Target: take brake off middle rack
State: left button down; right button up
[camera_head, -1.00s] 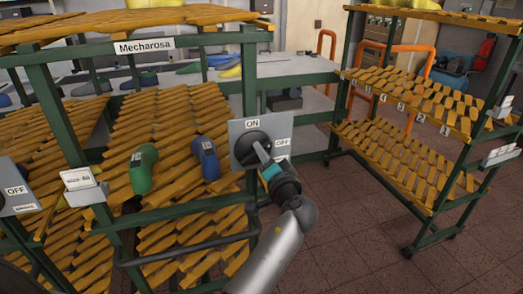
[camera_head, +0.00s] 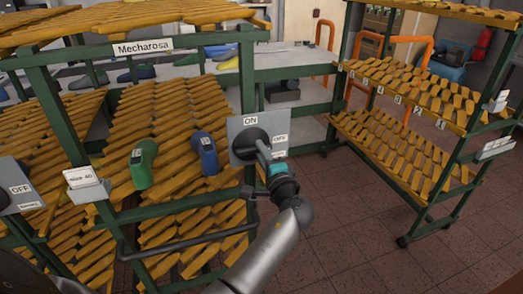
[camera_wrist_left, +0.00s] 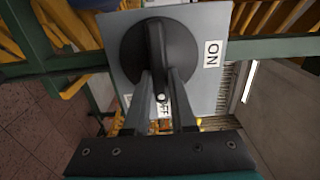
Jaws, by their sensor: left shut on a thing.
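The brake is a grey panel (camera_head: 275,122) with a round black knob (camera_head: 243,146), mounted on the green post of the middle rack (camera_head: 247,65). Its ON label is above the knob and its OFF label at the right. My left gripper (camera_head: 264,152) is shut on the knob's raised handle. In the left wrist view, the two fingers (camera_wrist_left: 163,95) close around the black handle (camera_wrist_left: 156,42). The ON label shows right of the knob there, and the OFF label is partly hidden behind the fingers. My right gripper is not in view.
A green shoe last (camera_head: 143,165) and a blue one (camera_head: 205,153) lie on the middle rack's slats. A dark push bar (camera_head: 185,243) runs below them. Another rack (camera_head: 400,150) stands at the right, with open tiled floor (camera_head: 345,225) between. Another OFF panel (camera_head: 20,187) is at the left.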

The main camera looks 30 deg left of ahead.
pick_arm(q)
jog(key=shift+r, duration=0.1)
dwell(0.3)
jog(key=c, duration=0.7)
grip_release()
jog(key=shift+c, duration=0.2)
